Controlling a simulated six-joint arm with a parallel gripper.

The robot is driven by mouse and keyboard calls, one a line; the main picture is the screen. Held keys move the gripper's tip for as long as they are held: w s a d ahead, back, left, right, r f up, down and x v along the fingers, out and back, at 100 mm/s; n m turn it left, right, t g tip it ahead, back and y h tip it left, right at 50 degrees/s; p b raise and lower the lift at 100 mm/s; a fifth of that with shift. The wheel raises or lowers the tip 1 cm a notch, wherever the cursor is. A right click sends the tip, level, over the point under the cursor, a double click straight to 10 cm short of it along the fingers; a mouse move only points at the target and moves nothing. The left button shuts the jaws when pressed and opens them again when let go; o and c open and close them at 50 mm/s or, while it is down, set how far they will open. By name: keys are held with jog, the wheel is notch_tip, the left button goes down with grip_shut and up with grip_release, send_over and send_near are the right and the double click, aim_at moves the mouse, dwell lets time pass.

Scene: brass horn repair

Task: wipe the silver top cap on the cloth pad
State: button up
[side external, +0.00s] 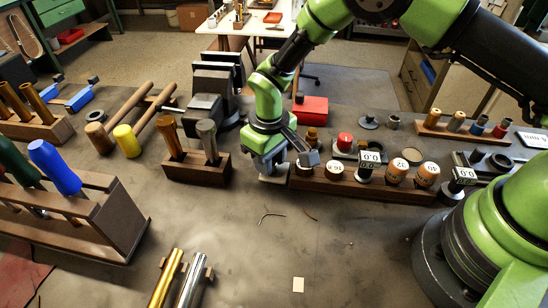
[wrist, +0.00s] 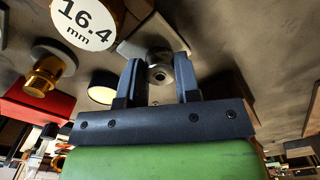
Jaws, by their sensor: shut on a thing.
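My gripper (wrist: 161,88) has its two dark fingers around a round silver piece with a dark centre, which looks like the silver top cap (wrist: 160,73). The fingers are shut on it. Behind the cap in the wrist view is a flat grey-brown square that may be the cloth pad (wrist: 143,34); I cannot tell whether the cap touches it. In the side view my gripper (side external: 272,172) points down at the left end of a long wooden rack. The cap cannot be made out there, and the pad is not clearly seen.
The wooden rack (side external: 340,186) with labelled round pieces stands close to the right of my gripper. A wooden block with two upright tools (side external: 196,172) is close on the left. A red box (side external: 310,110) lies behind. The bench in front (side external: 255,240) is mostly clear.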

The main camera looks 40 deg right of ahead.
jog(key=shift+s+d, duration=0.75)
jog(key=shift+w+a, duration=0.3)
jog(key=shift+a, duration=0.05)
jog(key=shift+w+r, duration=0.1)
jog(key=shift+r, duration=2.4)
jog(key=s+d+r+m, duration=0.2)
jog(key=s+d+r, duration=0.5)
jog(key=d+r, duration=0.4)
jog(key=shift+s+d+r+m, duration=0.3)
jog(key=shift+d+m, duration=0.1)
jog(key=shift+d, duration=0.5)
